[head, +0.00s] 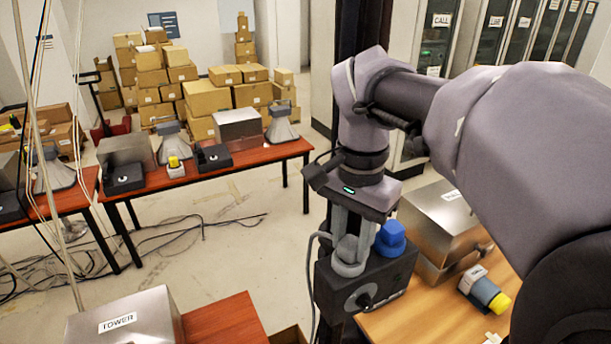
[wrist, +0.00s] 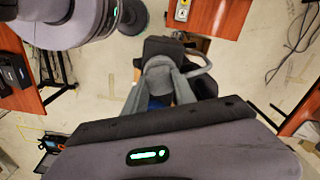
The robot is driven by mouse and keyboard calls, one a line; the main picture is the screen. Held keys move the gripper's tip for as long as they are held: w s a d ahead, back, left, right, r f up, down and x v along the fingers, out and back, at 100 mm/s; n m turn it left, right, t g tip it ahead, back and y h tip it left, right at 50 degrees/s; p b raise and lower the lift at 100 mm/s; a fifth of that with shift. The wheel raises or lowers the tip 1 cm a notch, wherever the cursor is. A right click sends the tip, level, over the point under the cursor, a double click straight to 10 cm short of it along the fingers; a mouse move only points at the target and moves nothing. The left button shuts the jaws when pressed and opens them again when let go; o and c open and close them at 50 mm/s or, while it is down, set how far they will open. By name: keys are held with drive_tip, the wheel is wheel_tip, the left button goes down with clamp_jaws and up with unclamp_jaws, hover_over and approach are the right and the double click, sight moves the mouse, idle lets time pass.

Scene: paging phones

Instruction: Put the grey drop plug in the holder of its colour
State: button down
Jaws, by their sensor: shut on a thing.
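My gripper (head: 354,238) points down and is shut on the grey drop plug (head: 348,250), a stubby piece with a wide round lower part. In the wrist view the plug (wrist: 158,76) shows between the two grey fingers (wrist: 158,98). The plug is at the top left of a black box (head: 335,292) with a round dial on its front. I cannot tell whether the plug touches the box or sits in a holder. A blue plug-shaped piece (head: 391,236) stands on the box's top, just right of the fingers. Any grey holder under the plug is hidden.
A steel box (head: 435,222) and a grey piece with a yellow end (head: 485,291) are on the wooden table (head: 405,322) at right. A steel box labelled TOWER (head: 125,320) stands at front left. Red-brown tables (head: 225,165) with devices stand behind. Cables cross the floor.

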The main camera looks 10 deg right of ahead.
sight(351, 242)
drive_tip(key=shift+f, duration=0.2)
drive_tip(key=c, duration=1)
unclamp_jaws()
drive_tip(key=shift+w, duration=0.1)
drive_tip(key=shift+r, duration=0.1)
wheel_tip(351, 242, up, 13)
drive_tip(key=p, duration=0.3)
drive_tip(key=shift+f, duration=0.2)
